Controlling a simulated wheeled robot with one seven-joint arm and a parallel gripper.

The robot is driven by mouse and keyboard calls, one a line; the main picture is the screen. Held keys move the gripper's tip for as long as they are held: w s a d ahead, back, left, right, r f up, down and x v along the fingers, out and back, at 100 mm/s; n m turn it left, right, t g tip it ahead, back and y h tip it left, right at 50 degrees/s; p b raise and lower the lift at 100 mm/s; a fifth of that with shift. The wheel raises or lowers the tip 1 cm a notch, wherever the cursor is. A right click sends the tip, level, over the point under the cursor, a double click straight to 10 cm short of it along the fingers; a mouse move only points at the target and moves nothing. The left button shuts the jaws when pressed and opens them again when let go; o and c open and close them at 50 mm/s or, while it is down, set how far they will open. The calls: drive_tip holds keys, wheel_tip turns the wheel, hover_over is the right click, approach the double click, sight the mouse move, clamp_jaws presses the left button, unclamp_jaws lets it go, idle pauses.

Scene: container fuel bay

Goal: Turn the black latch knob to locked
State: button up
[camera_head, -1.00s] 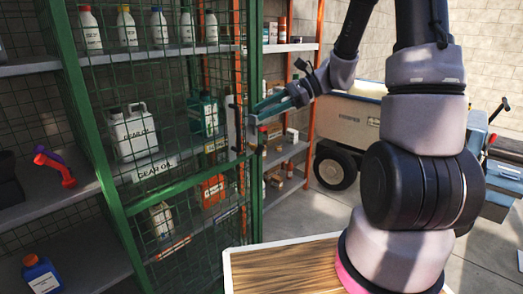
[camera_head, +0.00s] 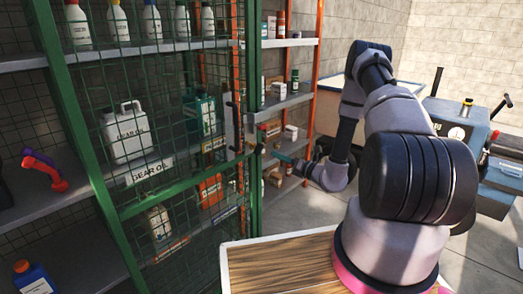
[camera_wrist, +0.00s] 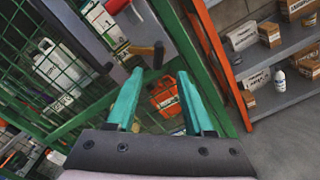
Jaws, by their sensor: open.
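The black latch knob (camera_wrist: 158,55) shows in the wrist view just beyond my fingertips, beside a brown bar (camera_wrist: 140,50) on the green mesh door. My gripper (camera_wrist: 160,82) is open, its two teal fingers spread with nothing between them. The knob lies ahead of the gap and appears apart from both fingers. In the head view my gripper (camera_head: 273,155) is small and partly hidden by my wrist, close to the door's right edge. The green mesh door (camera_head: 170,190) looks closed, with a dark vertical handle (camera_head: 237,122) above the latch area.
Behind the mesh stand a white gear oil jug (camera_head: 127,135) and an orange container (camera_head: 210,190). A shelf with orange posts (camera_head: 314,85) and small boxes stands right of the door. A wooden-topped surface (camera_head: 280,262) is in front.

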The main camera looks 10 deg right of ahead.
sight(262, 149)
drive_tip(key=x, duration=1)
drive_tip(key=shift+r, duration=0.1)
clamp_jaws()
